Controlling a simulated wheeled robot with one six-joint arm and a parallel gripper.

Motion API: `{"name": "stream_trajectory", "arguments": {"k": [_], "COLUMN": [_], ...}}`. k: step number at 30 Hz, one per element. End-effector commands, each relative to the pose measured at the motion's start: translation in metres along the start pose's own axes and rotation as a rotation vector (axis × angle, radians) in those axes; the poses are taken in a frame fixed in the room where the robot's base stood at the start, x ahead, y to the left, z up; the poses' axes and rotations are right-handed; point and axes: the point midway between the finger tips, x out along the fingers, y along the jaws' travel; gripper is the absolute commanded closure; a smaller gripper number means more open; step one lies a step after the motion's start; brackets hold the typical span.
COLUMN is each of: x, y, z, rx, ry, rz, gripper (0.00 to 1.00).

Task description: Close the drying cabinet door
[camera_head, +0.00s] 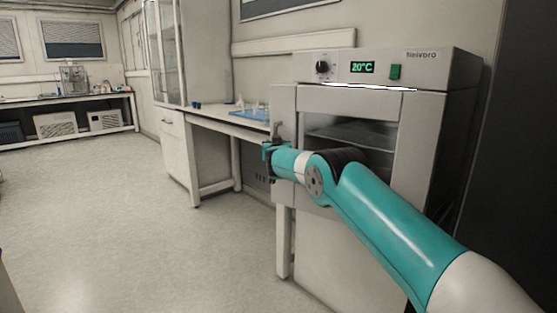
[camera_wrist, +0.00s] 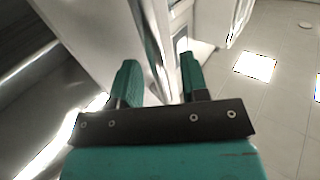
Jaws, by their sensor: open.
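The drying cabinet (camera_head: 462,85) stands at the right in the head view, with a knob, a green 20°C display and a green switch on top. Its pale door (camera_head: 284,103) has a window with a shelf behind it. The door looks ajar, its left edge standing out past the cabinet body; how far is unclear. My gripper (camera_head: 268,151) is at the door's left edge, close to a grey handle (camera_head: 277,131). In the wrist view my gripper (camera_wrist: 158,62) is open, with a pale upright edge and metallic bar between or beyond its fingers. Contact cannot be told.
A white bench (camera_head: 215,118) with a blue tray (camera_head: 250,115) stands left of the cabinet, beside a tall glass-fronted cupboard (camera_head: 166,55). A far bench (camera_head: 60,101) lines the back left. The floor (camera_head: 120,220) at left is clear. A dark panel (camera_head: 515,170) is at far right.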

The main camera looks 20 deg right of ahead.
Motion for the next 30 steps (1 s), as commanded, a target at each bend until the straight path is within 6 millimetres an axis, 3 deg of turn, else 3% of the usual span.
{"name": "stream_trajectory", "arguments": {"k": [11,24,30], "x": [-0.048,-0.129,-0.151], "y": [-0.001,-0.002,-0.002], "z": [-0.001,0.001,0.001], "rx": [-0.002,-0.004,-0.002], "ry": [-0.001,-0.001,0.000], "rz": [-0.004,-0.007,-0.006], "gripper": [0.59,0.59,0.59]}}
